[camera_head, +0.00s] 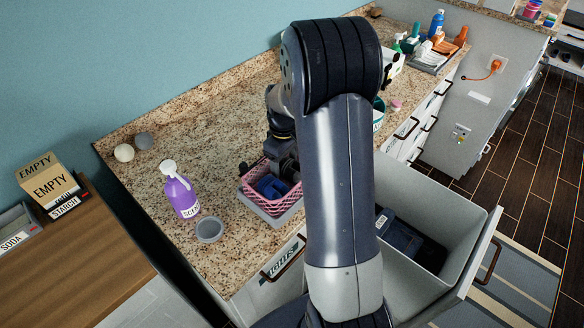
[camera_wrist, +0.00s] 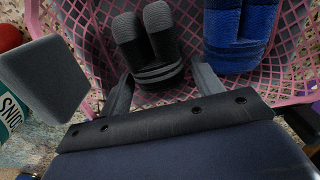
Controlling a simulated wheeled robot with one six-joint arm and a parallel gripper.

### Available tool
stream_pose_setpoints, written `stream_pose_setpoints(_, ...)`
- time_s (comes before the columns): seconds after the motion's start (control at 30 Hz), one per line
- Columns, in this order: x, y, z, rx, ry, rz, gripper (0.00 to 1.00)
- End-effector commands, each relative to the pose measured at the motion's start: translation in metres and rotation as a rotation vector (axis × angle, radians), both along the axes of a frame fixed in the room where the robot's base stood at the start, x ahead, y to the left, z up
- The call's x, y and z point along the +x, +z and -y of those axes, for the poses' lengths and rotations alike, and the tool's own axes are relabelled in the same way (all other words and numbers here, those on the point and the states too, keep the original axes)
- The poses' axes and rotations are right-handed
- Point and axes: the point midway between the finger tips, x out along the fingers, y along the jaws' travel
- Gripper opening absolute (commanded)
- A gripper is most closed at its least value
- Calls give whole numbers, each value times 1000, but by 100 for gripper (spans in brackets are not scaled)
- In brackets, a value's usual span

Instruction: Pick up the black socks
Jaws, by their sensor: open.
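The black socks (camera_wrist: 148,48), folded into a dark grey-black bundle with ribbed ends, lie in a pink mesh basket (camera_wrist: 290,92). In the wrist view they sit just beyond my gripper (camera_wrist: 165,80), which is open with a finger near each side of their lower end. I cannot tell whether the fingers touch them. Blue socks (camera_wrist: 240,32) lie to their right in the same basket. In the head view the basket (camera_head: 262,207) stands on the counter with the blue socks (camera_head: 270,187) showing. My arm hides the black socks there.
A purple spray bottle (camera_head: 180,192) and a grey round cup (camera_head: 209,230) stand left of the basket. An open drawer (camera_head: 450,217) juts out at the right. A grey block (camera_wrist: 45,80) shows at the wrist view's left.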

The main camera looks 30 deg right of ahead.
Motion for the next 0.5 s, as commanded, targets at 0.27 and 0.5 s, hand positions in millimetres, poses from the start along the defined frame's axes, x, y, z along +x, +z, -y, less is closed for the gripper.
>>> stream_pose_setpoints(0.27, 0, -6, 0, 0, 0, 1, 62)
stream_pose_setpoints(0.5, 0, -5, 0, 0, 0, 1, 45)
